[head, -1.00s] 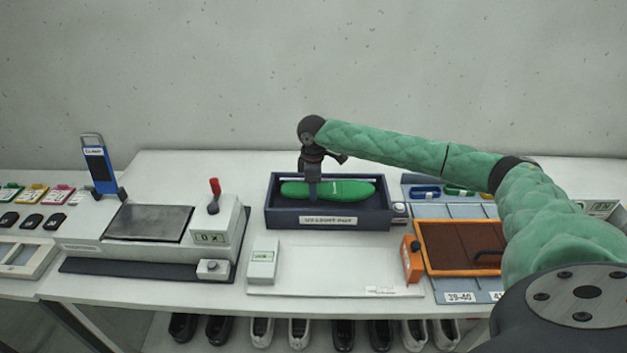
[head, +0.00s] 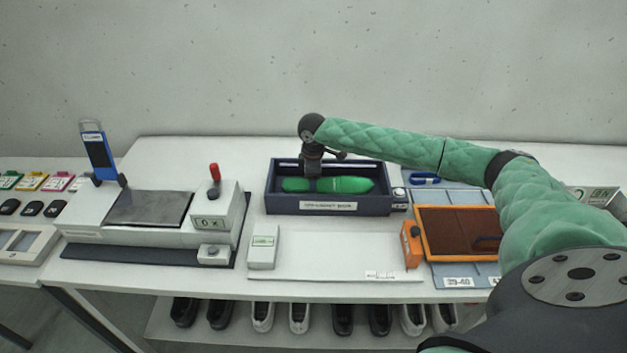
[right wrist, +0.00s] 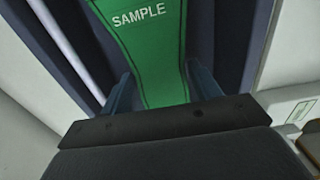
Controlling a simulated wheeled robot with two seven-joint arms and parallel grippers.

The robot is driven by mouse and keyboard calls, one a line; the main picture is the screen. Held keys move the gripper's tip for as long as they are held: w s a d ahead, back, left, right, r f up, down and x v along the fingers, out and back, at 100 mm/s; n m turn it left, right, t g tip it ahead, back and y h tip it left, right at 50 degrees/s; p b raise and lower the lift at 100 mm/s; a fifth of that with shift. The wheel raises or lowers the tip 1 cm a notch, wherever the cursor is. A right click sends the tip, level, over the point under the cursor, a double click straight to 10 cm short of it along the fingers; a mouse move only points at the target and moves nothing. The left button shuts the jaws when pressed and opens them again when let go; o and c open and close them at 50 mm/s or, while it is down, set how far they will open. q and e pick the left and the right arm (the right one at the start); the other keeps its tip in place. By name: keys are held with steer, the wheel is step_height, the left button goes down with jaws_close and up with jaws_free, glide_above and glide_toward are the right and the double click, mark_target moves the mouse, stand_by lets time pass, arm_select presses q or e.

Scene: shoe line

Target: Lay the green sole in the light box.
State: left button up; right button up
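The green sole (head: 345,185) lies lengthwise within the dark blue light box (head: 283,204), low between its walls. I cannot tell whether it touches the box floor. My right gripper (head: 312,185) reaches into the box from above, across the sole's narrow middle. My left gripper is in neither view.
A press with a red-knobbed lever (head: 214,176) is to the left. Shoes line the shelf below.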

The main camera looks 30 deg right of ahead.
steer(key=o, duration=0.4)
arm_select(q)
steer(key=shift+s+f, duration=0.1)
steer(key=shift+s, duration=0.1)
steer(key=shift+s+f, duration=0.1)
arm_select(e)
steer(key=shift+r, duration=0.3)
arm_select(q)
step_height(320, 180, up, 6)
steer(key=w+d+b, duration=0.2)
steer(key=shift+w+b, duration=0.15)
steer(key=shift+b, duration=0.15)
arm_select(e)
steer(key=shift+r, duration=3.65)
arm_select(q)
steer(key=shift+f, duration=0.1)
